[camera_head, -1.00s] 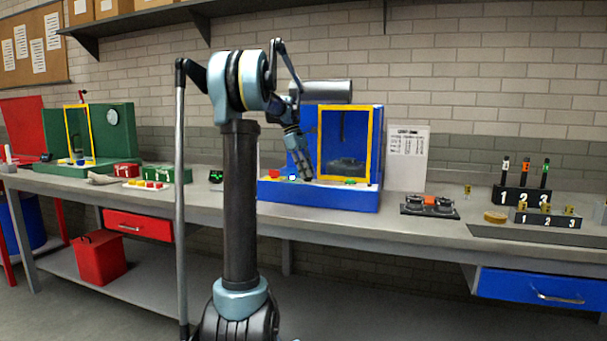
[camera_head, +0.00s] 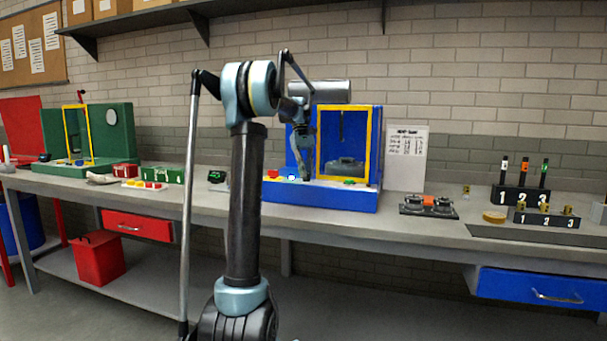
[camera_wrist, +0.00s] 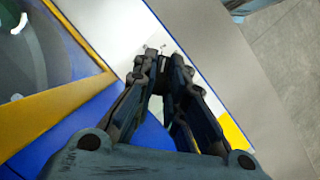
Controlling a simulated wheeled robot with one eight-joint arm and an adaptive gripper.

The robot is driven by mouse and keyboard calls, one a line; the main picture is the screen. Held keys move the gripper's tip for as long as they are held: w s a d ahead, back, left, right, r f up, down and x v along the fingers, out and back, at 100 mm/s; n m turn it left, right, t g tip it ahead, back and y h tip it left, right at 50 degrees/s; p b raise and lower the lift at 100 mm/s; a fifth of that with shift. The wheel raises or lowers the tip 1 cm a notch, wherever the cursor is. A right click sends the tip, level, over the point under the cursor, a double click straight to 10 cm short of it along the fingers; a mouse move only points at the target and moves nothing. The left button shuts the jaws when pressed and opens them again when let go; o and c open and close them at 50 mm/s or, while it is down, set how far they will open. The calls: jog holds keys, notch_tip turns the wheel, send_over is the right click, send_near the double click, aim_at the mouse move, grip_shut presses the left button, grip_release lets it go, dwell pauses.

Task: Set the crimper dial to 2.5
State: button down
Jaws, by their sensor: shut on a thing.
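The blue crimper (camera_head: 330,200) with a yellow door frame stands on the bench, right of my arm's column. My gripper (camera_head: 305,177) points down at the front ledge of the crimper, left of the yellow frame. In the wrist view my gripper (camera_wrist: 163,62) is shut on a small dark part that I take to be the dial (camera_wrist: 163,82). The fingers hide most of it. A white plate (camera_wrist: 155,43) with small marks shows just past the fingertips. The marks and the dial's setting are too small to read.
A red button (camera_head: 273,173) and a green button (camera_head: 350,182) sit on the crimper's ledge. The yellow frame (camera_wrist: 45,115) is close left of my fingers. A paper sheet (camera_head: 407,155) stands to the right. A black fixture (camera_head: 428,207) sits beyond the crimper on the bench.

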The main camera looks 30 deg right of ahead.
jog(key=shift+s+a+f, duration=0.1)
jog(key=shift+s+f, duration=0.05)
dwell(0.3)
jog(key=c, duration=1.6)
grip_release()
jog(key=shift+c, duration=0.2)
jog(key=v, duration=1.2)
